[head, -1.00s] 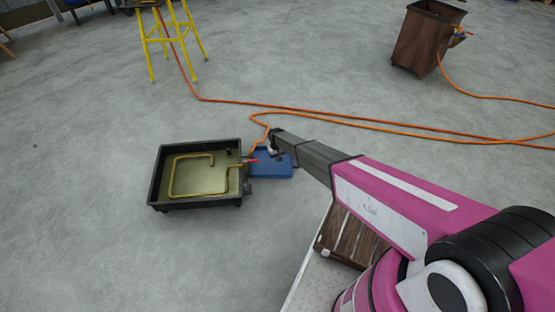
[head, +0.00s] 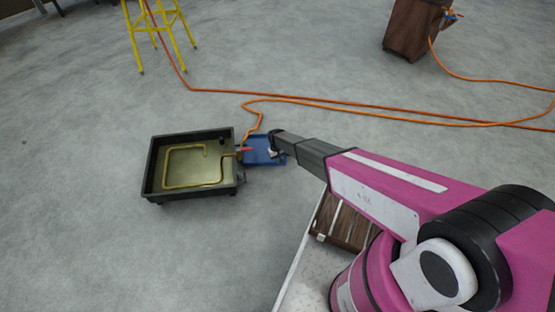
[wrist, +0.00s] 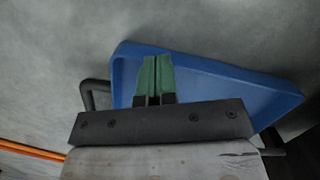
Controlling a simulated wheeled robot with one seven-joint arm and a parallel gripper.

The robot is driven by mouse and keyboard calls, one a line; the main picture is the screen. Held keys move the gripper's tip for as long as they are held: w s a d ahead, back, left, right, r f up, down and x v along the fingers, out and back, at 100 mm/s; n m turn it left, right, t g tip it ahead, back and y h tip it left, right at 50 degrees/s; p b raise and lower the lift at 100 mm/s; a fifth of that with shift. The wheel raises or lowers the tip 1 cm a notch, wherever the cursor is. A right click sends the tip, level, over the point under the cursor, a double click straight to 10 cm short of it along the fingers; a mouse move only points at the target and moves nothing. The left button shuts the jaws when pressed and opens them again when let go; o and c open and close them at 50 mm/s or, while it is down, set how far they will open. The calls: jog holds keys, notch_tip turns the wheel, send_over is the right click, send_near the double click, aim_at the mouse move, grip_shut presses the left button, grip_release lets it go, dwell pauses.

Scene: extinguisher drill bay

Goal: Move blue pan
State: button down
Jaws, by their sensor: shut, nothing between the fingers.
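The blue pan (head: 257,157) lies flat on the grey floor at the right side of the black tray in the head view, partly hidden by the end of my arm. In the wrist view the blue pan (wrist: 235,92) fills the middle and right, with a raised rim. My gripper (wrist: 157,60) has green fingers, closed together and empty. They appear over the pan's left part in that view. I cannot tell whether they touch it. A black handle-like loop (wrist: 92,97) shows at the pan's left.
The black tray (head: 147,175) with a yellow pipe (head: 168,165) stands beside the pan. An orange hose (head: 330,103) crosses the floor behind. A yellow stand (head: 135,40) and brown bin (head: 408,32) stand farther back. The floor in front of the tray is clear.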

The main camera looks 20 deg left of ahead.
jog(key=shift+w+a+f, duration=0.25)
jog(key=shift+w+a, duration=0.25)
jog(key=shift+a, duration=0.05)
jog(key=shift+w+a+f, duration=0.2)
jog(key=shift+w+a, duration=0.25)
jog(key=shift+a, duration=0.1)
jog(key=shift+r, duration=0.75)
